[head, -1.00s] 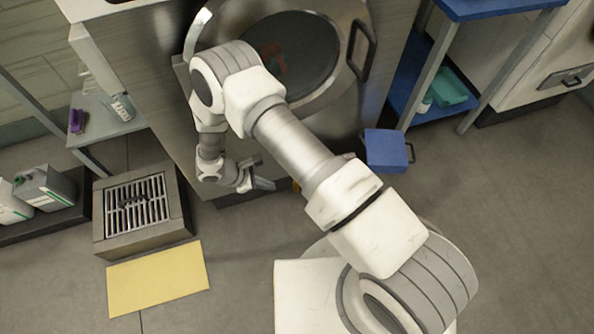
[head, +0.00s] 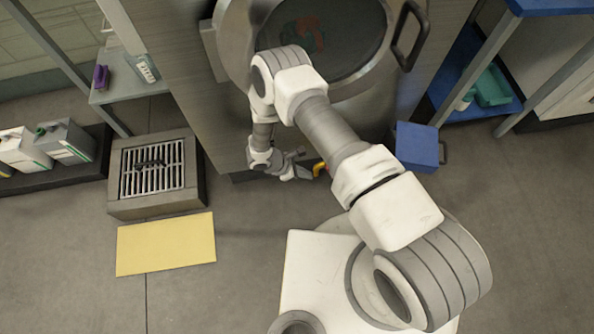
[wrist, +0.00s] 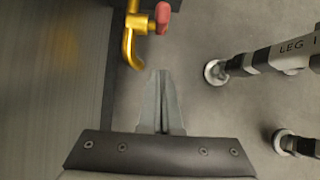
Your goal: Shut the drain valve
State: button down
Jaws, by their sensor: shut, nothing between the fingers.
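The drain valve (wrist: 129,40) is a yellow pipe with a bent spout and a red handle (wrist: 162,16), at the top of the wrist view. In the head view a small yellow part of the valve (head: 319,169) shows low at the machine's front, just right of my gripper. My gripper (head: 308,173) is low near the floor, shut and empty. In the wrist view its closed fingertips (wrist: 160,74) point toward the valve, just short of the spout, with a gap between. The upper part of the valve is cut off in the wrist view.
A blue box (head: 418,146) is on the floor to the right. A floor drain grate (head: 152,168) and yellow mat (head: 166,244) lie left. Floor between mat and my base is clear.

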jog(key=d, duration=0.2)
jog(key=w+d+r, duration=0.1)
jog(key=d, duration=0.1)
jog(key=shift+w, duration=0.1)
jog(key=shift+d+r, duration=0.1)
jog(key=shift+w+d+r+g+y+p, duration=0.15)
jog(key=shift+d+r+y+p, duration=0.2)
jog(key=shift+d+y+p, duration=0.2)
jog(key=shift+w+d+r+g+y+p, duration=0.15)
jog(key=shift+d+r+y+p, duration=0.3)
jog(key=shift+y, duration=0.2)
jog(key=shift+w+d+r, duration=0.2)
jog(key=shift+w+d, duration=0.05)
jog(key=shift+d, duration=0.5)
